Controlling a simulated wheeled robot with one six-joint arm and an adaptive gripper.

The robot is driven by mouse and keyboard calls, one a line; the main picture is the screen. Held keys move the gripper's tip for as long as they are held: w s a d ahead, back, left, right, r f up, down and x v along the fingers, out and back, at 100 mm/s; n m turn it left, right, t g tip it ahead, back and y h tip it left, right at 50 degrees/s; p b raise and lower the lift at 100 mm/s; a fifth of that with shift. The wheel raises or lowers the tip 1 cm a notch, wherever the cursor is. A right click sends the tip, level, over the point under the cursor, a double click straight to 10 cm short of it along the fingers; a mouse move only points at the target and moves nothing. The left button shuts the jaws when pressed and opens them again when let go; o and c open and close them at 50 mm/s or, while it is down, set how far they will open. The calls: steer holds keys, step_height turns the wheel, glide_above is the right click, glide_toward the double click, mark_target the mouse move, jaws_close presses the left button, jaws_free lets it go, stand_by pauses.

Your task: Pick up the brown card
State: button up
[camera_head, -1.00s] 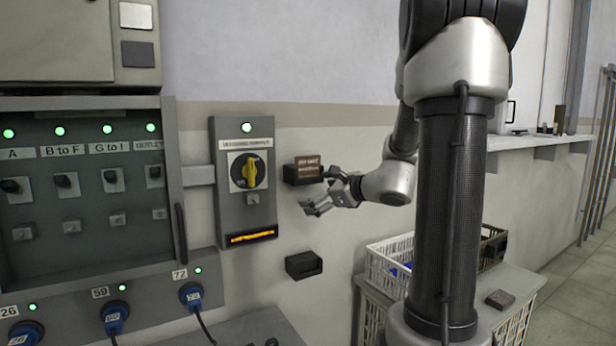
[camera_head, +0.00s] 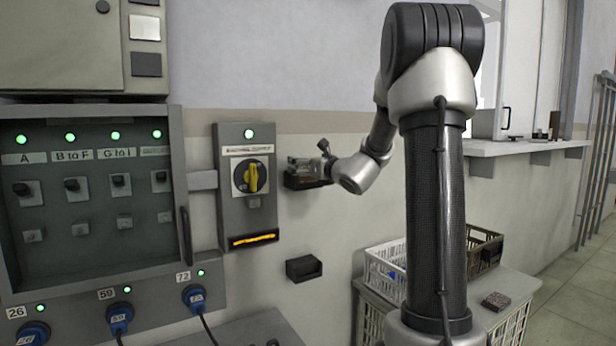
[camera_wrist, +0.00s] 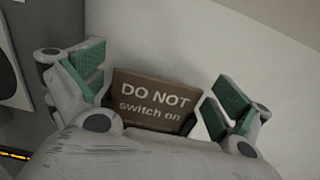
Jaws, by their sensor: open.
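The brown card (camera_wrist: 155,101) reads "DO NOT switch on" and stands upright in a dark holder on the wall. My gripper (camera_wrist: 158,92) is open, with one green-padded finger on each side of the card and a gap on both sides. The card's lower part is hidden behind my gripper's body in the wrist view. In the head view my gripper (camera_head: 303,168) is in front of the upper dark holder (camera_head: 296,183) and hides most of the card.
A grey switch box (camera_head: 247,215) with a yellow rotary knob (camera_head: 251,175) is close left of my gripper. An empty-looking dark holder (camera_head: 304,268) is below on the wall. A white basket (camera_head: 384,275) and a small dark reddish block (camera_head: 496,301) are at lower right.

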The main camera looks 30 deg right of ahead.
steer(key=c, duration=0.9)
